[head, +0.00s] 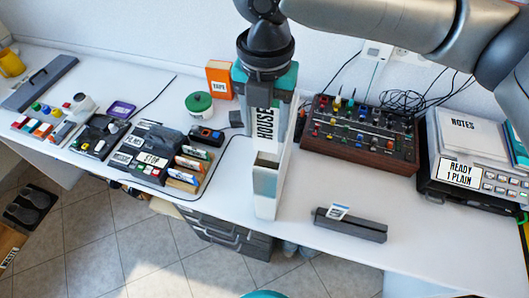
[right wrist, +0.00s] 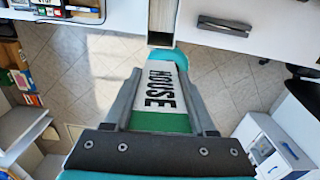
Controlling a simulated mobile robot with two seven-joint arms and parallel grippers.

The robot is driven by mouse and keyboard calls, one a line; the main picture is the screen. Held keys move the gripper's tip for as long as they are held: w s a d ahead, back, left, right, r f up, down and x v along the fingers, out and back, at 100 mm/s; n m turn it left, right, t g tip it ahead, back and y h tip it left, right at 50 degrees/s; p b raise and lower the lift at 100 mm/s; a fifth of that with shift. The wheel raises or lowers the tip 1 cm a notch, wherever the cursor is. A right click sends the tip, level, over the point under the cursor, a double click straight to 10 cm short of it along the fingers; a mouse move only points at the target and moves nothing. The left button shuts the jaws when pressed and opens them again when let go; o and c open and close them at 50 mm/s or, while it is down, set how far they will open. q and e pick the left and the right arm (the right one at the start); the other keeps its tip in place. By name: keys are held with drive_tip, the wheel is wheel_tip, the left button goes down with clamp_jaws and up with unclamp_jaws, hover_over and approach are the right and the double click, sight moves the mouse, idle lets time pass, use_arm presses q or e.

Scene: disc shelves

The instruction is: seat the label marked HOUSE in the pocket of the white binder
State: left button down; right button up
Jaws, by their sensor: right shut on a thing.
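The label marked HOUSE (head: 265,124) is a white strip with black letters and hangs from my right gripper (head: 265,100). In the right wrist view the label (right wrist: 160,88) lies between the two grey fingers (right wrist: 157,105), with a green band at its near end. The white binder (head: 265,208) stands at the table's front edge, below the label in the head view. A pale panel, perhaps its pocket, shows on its front. The label overlaps the upper binder in the head view; I cannot tell if they touch. My left gripper is out of view.
Right of the binder are a dark control panel (head: 358,138) and a dark grey bar (head: 350,224). Bare table lies between binder and bar.

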wheel_tip(320, 180, down, 8)
drive_tip(key=shift+f, duration=0.1)
idle(0.4)
drive_tip(key=shift+f, duration=0.55)
drive_tip(key=o, duration=1.3)
wheel_tip(320, 180, up, 13)
drive_tip(key=shift+r, duration=0.15)
